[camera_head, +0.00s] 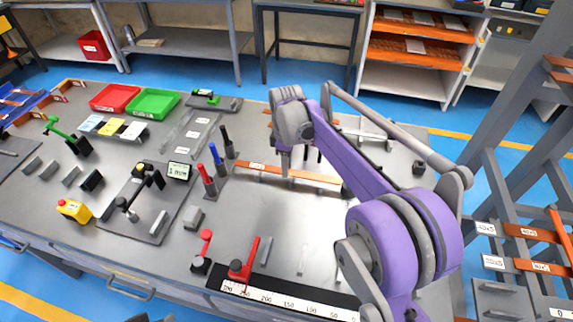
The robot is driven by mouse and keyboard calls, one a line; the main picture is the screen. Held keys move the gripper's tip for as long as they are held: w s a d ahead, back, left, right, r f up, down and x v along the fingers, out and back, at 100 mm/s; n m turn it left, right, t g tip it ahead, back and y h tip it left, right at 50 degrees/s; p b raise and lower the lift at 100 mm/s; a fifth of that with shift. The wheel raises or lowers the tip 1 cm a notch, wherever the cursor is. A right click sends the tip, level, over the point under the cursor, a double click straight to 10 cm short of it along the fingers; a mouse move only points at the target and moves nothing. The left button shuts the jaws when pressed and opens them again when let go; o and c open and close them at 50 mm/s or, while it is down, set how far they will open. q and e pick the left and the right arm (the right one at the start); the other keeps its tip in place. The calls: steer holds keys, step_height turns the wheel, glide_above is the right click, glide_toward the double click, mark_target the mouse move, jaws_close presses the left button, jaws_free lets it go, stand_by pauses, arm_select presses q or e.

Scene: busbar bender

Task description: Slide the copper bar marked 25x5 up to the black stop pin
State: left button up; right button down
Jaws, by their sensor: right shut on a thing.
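A long copper bar (318,177) lies across the bender table, with a small white label near its left end that is too small to read. My right gripper (288,165) reaches down from above, fingers at the middle of the bar and shut on it. A small dark piece (346,190) stands at the bar's right end, partly behind my purple arm. A short black round peg (419,167) stands further right, clear of the bar. I cannot tell which of these is the stop pin. My left gripper is not in view.
Blue, red and black handled levers (216,155) stand close to the bar's left end. A scale ruler (275,301) runs along the front edge, beside a red clamp (242,268). Red and green trays (153,103) sit at the back left. Bare table lies in front of the bar.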

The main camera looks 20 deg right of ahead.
mark_target(291, 173)
steer(key=shift+s+d, duration=0.15)
steer(key=shift+d, duration=0.05)
steer(key=shift+s+d, duration=0.3)
steer(key=shift+d, duration=0.1)
steer(key=c, duration=0.5)
jaws_free()
steer(key=shift+c, duration=0.2)
step_height(291, 173, up, 11)
steer(key=shift+p, duration=0.45)
